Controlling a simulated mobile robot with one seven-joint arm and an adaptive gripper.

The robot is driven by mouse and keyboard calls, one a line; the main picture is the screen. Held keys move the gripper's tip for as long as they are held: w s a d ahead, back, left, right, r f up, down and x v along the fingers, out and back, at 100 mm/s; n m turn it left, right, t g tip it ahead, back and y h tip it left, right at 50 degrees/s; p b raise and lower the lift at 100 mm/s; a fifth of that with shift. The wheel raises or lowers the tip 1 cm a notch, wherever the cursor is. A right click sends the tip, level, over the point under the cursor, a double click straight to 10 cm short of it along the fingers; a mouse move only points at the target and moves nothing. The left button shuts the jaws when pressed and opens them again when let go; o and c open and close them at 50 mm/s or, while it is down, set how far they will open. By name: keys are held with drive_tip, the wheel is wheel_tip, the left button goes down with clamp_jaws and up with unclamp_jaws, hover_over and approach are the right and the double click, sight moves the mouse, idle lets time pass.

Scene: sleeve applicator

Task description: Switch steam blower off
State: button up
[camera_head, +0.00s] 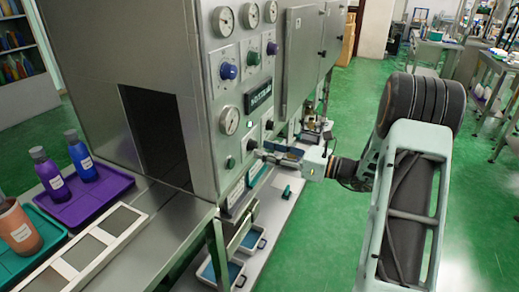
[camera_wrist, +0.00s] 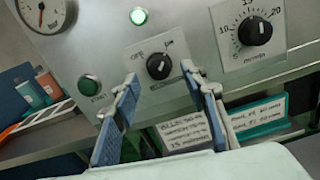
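A black rotary knob (camera_wrist: 159,66) sits on a pale plate on the grey machine panel, with OFF printed at its upper left and a second mark at its upper right. Its pointer direction is too small to read surely. A lit green lamp (camera_wrist: 138,16) is above it. My gripper (camera_wrist: 161,82) is open and empty, its two blue-padded fingers apart, one on each side below the knob in the wrist view. Contact with the knob cannot be told. In the head view my gripper (camera_head: 264,152) is close to the panel, near the same knob (camera_head: 251,145).
A green START button (camera_wrist: 89,85) is left of the knob and a numbered dial (camera_wrist: 255,31) to the right. A gauge (camera_wrist: 47,12) is at upper left. Labelled trays (camera_head: 235,235) are below. Bottles stand on a purple tray (camera_head: 95,200). The green floor at right is open.

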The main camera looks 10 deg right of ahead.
sight(253, 146)
drive_tip(key=shift+x, duration=1.35)
drive_tip(key=shift+c, duration=0.5)
clamp_jaws()
